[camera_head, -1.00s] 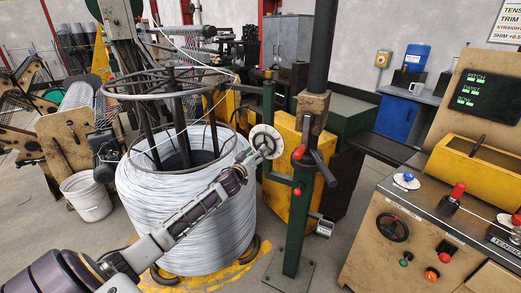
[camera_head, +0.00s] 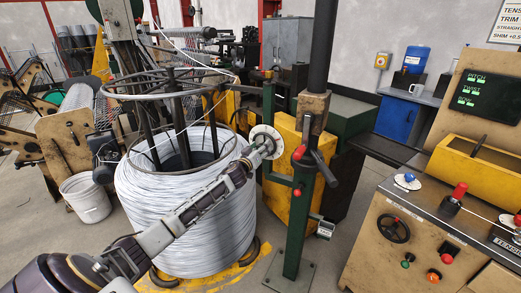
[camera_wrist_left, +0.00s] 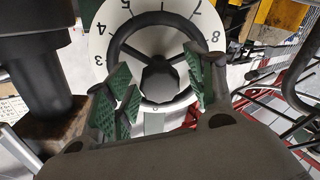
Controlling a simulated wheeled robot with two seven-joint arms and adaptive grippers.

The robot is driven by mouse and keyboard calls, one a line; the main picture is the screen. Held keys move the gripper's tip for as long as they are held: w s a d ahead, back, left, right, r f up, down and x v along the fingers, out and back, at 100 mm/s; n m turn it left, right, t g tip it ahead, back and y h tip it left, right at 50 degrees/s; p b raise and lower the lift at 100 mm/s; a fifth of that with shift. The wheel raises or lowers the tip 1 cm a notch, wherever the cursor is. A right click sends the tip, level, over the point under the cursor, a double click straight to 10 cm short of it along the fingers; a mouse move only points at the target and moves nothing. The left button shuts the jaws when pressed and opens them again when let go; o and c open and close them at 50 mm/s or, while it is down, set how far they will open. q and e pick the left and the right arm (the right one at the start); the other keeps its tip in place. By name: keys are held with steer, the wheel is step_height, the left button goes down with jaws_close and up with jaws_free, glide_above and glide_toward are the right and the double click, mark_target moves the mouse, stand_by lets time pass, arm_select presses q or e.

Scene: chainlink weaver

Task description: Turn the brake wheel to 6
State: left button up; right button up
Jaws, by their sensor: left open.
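The brake wheel is a black spoked handwheel (camera_wrist_left: 157,36) with a dark hub on a white numbered dial (camera_wrist_left: 105,45). In the left wrist view the numerals 3, 4, 5, 7 and 8 show; the dial's top is cut off. In the head view the dial (camera_head: 267,131) sits beside the green post, mostly behind my gripper. My left gripper (camera_wrist_left: 158,65) is open, its green-padded fingers on either side of the hub, in front of the wheel. I cannot tell whether they touch it. In the head view my left gripper (camera_head: 264,145) reaches the wheel from the left. My right gripper is not in view.
A large wire coil (camera_head: 180,225) stands below my left arm. The green post (camera_head: 297,225) with a red-knobbed lever (camera_head: 299,153) is just right of the wheel. A control console (camera_head: 400,225) stands at the right. A white bucket (camera_head: 86,200) is at the left.

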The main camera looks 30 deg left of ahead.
arm_select(q)
steer(key=c, duration=1)
steer(key=shift+c, duration=0.3)
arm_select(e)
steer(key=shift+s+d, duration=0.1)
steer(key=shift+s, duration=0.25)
